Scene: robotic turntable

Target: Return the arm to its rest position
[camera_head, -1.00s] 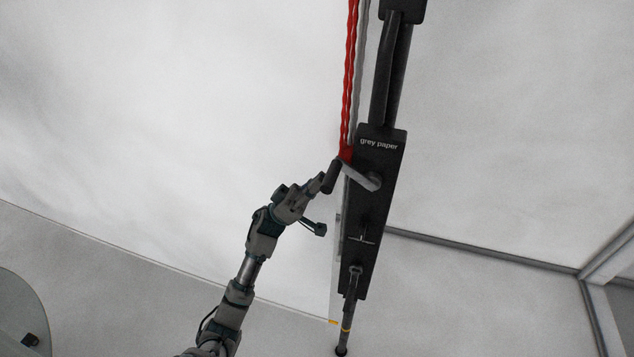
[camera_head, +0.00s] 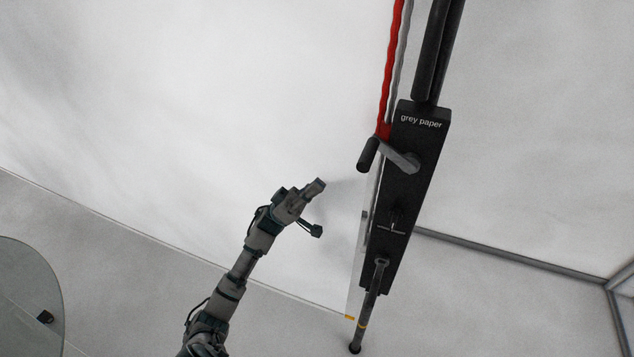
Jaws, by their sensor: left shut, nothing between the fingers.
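My left arm comes up from the bottom of the head view. Its gripper (camera_head: 317,187) is shut and empty, in front of the white backdrop. It is apart from the crank handle (camera_head: 370,154), which lies to its upper right. The crank sits on a black box (camera_head: 412,185) labelled "grey paper". My right gripper is not in view.
A red cord (camera_head: 389,75) and a grey one hang above the crank beside a black post (camera_head: 438,50). A black lever (camera_head: 367,315) hangs below the box. A rounded glass-like panel (camera_head: 28,300) is at lower left. A frame bar (camera_head: 510,252) runs at right.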

